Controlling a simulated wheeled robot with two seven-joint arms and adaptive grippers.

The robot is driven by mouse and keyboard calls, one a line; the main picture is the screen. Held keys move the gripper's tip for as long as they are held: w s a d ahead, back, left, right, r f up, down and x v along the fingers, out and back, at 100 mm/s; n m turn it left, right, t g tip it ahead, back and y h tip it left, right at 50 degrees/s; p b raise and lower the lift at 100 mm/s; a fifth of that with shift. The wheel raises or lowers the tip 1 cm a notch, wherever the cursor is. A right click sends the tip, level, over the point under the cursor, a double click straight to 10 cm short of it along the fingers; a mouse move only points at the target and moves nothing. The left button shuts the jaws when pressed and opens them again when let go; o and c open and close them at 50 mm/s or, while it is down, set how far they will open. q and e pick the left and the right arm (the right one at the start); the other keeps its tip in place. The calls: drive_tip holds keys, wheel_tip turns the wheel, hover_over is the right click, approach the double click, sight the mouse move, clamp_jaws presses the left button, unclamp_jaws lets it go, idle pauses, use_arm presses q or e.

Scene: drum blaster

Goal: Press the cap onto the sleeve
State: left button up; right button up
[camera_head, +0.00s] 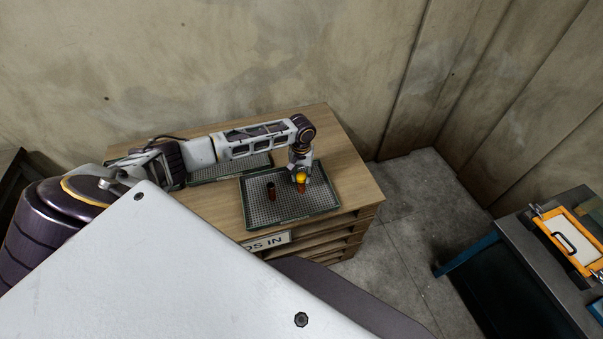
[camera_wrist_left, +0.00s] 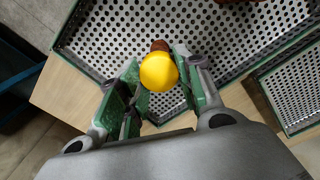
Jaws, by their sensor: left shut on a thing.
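The yellow cap (camera_head: 301,177) is between the fingers of my left gripper (camera_head: 302,175), over the right half of the perforated tray. The cap also shows in the left wrist view (camera_wrist_left: 158,72) as a round yellow dome. My left gripper (camera_wrist_left: 157,60) is shut on it, with a green-padded finger on each side. A red-brown sleeve (camera_head: 301,188) shows directly below the cap, and its edge shows behind the cap in the wrist view (camera_wrist_left: 160,45). I cannot tell whether cap and sleeve are fully seated. My right gripper is not in view.
A dark brown cylinder (camera_head: 271,191) stands on the green-rimmed tray (camera_head: 253,219), left of the gripper. A second perforated tray (camera_head: 229,171) lies behind it under my left arm. The wooden cabinet (camera_head: 350,168) has bare top to the right. A bench with an orange-framed box (camera_head: 567,243) stands far right.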

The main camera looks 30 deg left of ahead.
use_arm(q)
drive_tip(key=shift+f, duration=0.15)
idle(0.3)
drive_tip(key=o, duration=0.8)
drive_tip(key=shift+o, duration=0.2)
drive_tip(key=o, duration=0.5)
drive_tip(key=shift+p, duration=0.3)
drive_tip(key=shift+r+p, duration=1.2)
drive_tip(key=shift+r, duration=1.3)
